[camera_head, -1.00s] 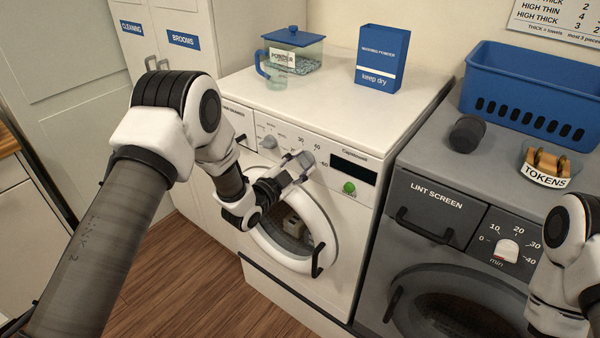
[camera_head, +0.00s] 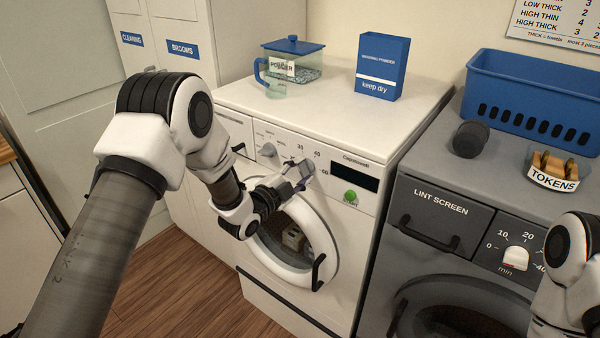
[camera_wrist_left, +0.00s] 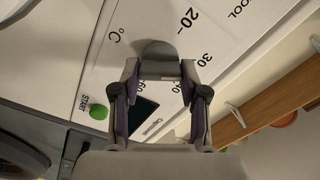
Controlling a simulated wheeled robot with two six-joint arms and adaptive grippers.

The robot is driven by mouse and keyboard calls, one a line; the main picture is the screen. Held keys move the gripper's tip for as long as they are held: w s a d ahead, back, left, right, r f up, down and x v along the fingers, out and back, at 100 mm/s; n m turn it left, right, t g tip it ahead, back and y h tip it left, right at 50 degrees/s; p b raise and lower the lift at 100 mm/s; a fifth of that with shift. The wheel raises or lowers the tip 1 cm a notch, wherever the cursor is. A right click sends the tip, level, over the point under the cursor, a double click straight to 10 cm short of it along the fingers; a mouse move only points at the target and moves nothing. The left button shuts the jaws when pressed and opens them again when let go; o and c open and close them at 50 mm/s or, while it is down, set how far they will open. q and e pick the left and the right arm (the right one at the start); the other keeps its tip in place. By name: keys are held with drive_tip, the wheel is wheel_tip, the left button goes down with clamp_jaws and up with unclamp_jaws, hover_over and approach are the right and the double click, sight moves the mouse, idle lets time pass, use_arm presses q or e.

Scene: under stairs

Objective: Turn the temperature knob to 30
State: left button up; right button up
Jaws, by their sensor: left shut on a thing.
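The white washing machine (camera_head: 337,220) has a control panel with a temperature scale marked 20, 30, 40 and 60. My left gripper (camera_head: 302,174) is at this scale. In the left wrist view my left gripper (camera_wrist_left: 159,72) has its two fingers on either side of the grey temperature knob (camera_wrist_left: 158,50) and is shut on it. The 20 and 30 marks show beyond the knob there, and the °C sign is to its left. The knob's pointer cannot be made out. In the head view the gripper mostly hides this knob. Only part of my right arm shows at the right edge.
Another grey knob (camera_head: 268,150) is left of my gripper on the panel. A green start button (camera_head: 350,196) and dark display (camera_head: 354,177) are to the right. The round door (camera_head: 291,245) is below. A grey dryer (camera_head: 436,215) stands at right.

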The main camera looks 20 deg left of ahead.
use_arm(q)
drive_tip(key=o, duration=1.1)
drive_tip(key=shift+o, duration=0.2)
drive_tip(key=shift+d, duration=0.1)
drive_tip(key=v, duration=1.2)
